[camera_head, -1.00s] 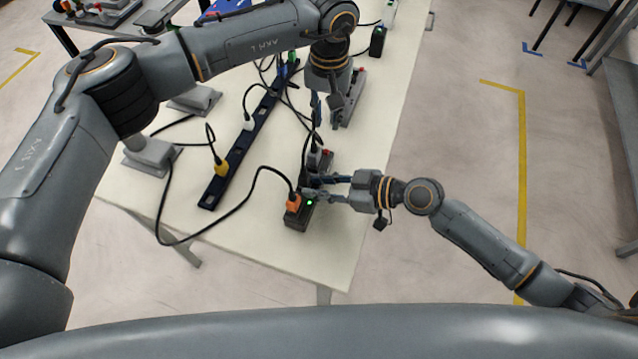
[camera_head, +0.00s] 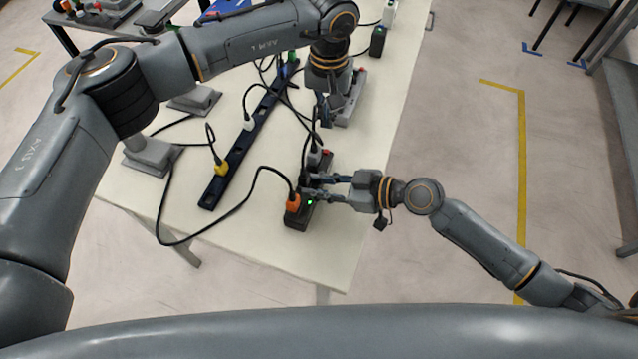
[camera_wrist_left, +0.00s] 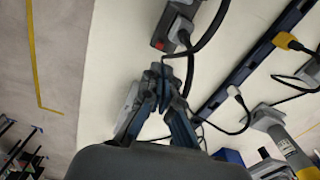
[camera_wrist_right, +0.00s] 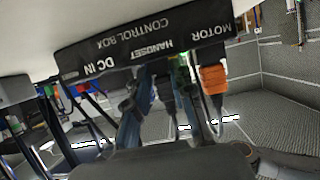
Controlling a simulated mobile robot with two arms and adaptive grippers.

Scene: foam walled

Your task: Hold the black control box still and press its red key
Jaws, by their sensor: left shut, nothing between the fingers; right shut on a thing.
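The black control box (camera_head: 297,222) lies on the white table near its right edge, with a green light lit on top. Its red key (camera_head: 326,153) is at the far end; the left wrist view also shows the red key (camera_wrist_left: 160,44). My right gripper (camera_head: 308,188) is shut on the control box from the right; the right wrist view shows the box's lettered face (camera_wrist_right: 150,40). My left gripper (camera_head: 325,124) is shut and empty, just beyond the red key. In the left wrist view its closed tips (camera_wrist_left: 160,72) are apart from the key.
An orange plug (camera_head: 293,203) and a grey plug (camera_head: 314,158) sit in the box, with black cables running left. A dark rail (camera_head: 240,145) with a yellow plug (camera_head: 221,168) lies to the left.

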